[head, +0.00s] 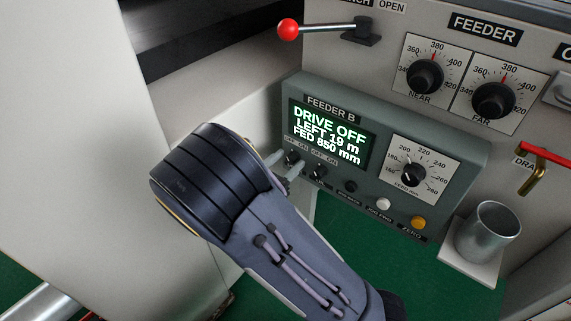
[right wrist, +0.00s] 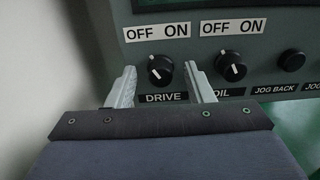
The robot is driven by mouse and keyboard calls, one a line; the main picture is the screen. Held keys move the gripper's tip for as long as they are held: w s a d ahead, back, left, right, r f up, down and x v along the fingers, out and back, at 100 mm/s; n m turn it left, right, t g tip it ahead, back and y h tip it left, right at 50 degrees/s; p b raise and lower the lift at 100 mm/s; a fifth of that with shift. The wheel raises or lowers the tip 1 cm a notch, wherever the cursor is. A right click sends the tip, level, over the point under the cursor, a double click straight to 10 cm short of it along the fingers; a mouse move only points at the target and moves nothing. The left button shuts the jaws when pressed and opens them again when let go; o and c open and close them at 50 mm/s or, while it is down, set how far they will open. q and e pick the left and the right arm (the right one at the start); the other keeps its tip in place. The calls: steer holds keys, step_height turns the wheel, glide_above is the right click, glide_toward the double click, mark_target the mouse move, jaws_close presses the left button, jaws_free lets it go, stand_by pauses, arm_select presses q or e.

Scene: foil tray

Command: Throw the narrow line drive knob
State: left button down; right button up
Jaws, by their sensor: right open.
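The feeder B panel (head: 379,128) is a grey-green box whose lit screen (head: 328,135) reads DRIVE OFF, LEFT 19 m, FED 850 mm. The black drive knob (right wrist: 160,70) sits at the panel's lower left, between its OFF ON plate and its DRIVE label. It carries a white pointer mark. My right gripper (right wrist: 161,77) is open, with one finger on each side of the drive knob. I cannot tell whether either finger touches it. In the head view the right gripper (head: 287,164) partly hides this knob. My left gripper is not in view.
A second OFF ON knob (right wrist: 231,66), label partly hidden, is close to the right finger. The jog back button (right wrist: 292,60) is beyond it. A feed dial (head: 411,174), white button (head: 384,204), orange button (head: 418,222) and metal cup (head: 487,232) are further right. A red-balled lever (head: 288,29) is above.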

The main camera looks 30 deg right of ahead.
steer(key=c, duration=1)
steer(key=shift+o, duration=0.2)
steer(key=shift+m, duration=0.3)
steer(key=m, duration=0.2)
steer(key=shift+s+m, duration=0.1)
steer(key=shift+m, duration=0.3)
steer(key=m, duration=0.2)
steer(key=shift+f+m+b, duration=0.1)
steer(key=shift+m+b, duration=0.2)
steer(key=shift+b, duration=0.1)
steer(key=m+b, duration=0.1)
steer(key=m, duration=0.2)
steer(key=shift+f, duration=0.1)
steer(key=shift+s+m+b, duration=0.1)
steer(key=shift+m+b, duration=0.55)
steer(key=shift+m, duration=0.75)
